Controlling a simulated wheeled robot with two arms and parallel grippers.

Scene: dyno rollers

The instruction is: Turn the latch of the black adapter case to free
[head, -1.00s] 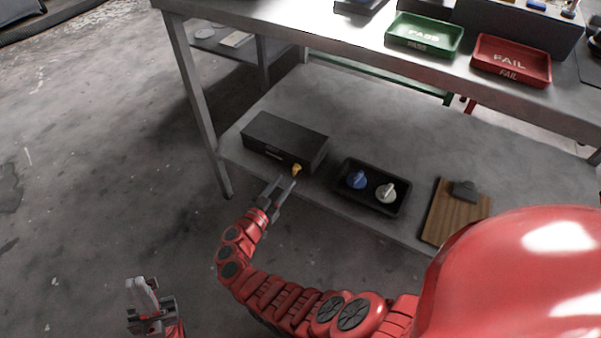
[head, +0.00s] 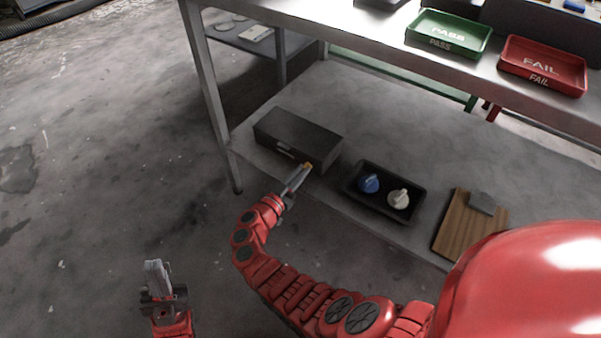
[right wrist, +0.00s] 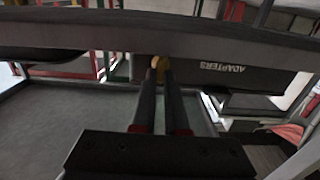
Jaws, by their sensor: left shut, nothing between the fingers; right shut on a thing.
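The black adapter case (head: 290,130) sits on the lower shelf, near its front left edge. Its lid looks closed. The small yellow latch (head: 307,166) is on its front face, near the right end. My right gripper (head: 299,176) reaches the case front and is shut on the latch. In the right wrist view, the case (right wrist: 215,68) bears the word ADAPTERS, upside down, and the latch (right wrist: 158,63) shows between the tips of my right gripper (right wrist: 160,75). The fingers partly hide it. My left gripper (head: 157,274) is shut and empty, over the floor at lower left.
A black tray (head: 352,188) with a blue and a whitish knob stands right of the case. A wooden clipboard (head: 462,225) lies further right. A table leg (head: 212,100) stands left of the case. The green PASS tray (head: 447,34) and red FAIL tray (head: 541,66) are on the tabletop above.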

